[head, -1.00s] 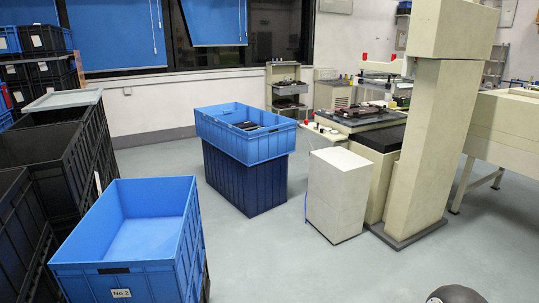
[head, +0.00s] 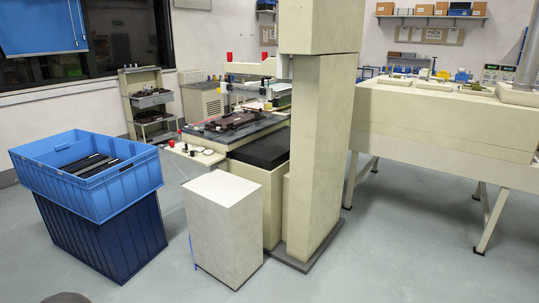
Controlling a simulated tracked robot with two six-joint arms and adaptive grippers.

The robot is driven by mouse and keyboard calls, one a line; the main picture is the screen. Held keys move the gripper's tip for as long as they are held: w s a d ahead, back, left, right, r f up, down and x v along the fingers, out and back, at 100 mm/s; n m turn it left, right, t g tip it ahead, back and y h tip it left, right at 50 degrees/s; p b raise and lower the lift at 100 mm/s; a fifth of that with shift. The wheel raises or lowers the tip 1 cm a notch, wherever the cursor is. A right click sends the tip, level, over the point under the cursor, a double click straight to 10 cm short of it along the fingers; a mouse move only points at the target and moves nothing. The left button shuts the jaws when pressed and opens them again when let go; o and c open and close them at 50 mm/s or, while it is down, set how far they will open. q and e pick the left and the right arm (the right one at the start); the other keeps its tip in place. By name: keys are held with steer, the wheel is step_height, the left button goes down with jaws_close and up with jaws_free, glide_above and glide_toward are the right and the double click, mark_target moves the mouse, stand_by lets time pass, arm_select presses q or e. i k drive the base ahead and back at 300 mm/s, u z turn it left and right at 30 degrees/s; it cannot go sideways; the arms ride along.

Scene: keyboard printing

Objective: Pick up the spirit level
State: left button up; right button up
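I cannot make out a spirit level in the head view. Neither of my grippers is in view. A dark rounded shape at the bottom left edge may be part of my own body, but too little of it shows to tell.
A blue crate (head: 133,187) holding dark flat pieces stands on a dark blue crate (head: 112,243) at left. A white box (head: 224,229) and a tall beige column (head: 321,150) front the printing machine (head: 230,131). A long beige machine (head: 445,125) stands at right. Grey floor (head: 400,260) is clear in front.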

mark_target(191, 127)
steer(key=z, duration=0.1)
steer(key=i, duration=1.6)
steer(key=u, duration=0.5)
steer(key=i, duration=1.7)
steer(key=u, duration=2.65)
steer(key=i, duration=1.75)
steer(key=z, duration=0.05)
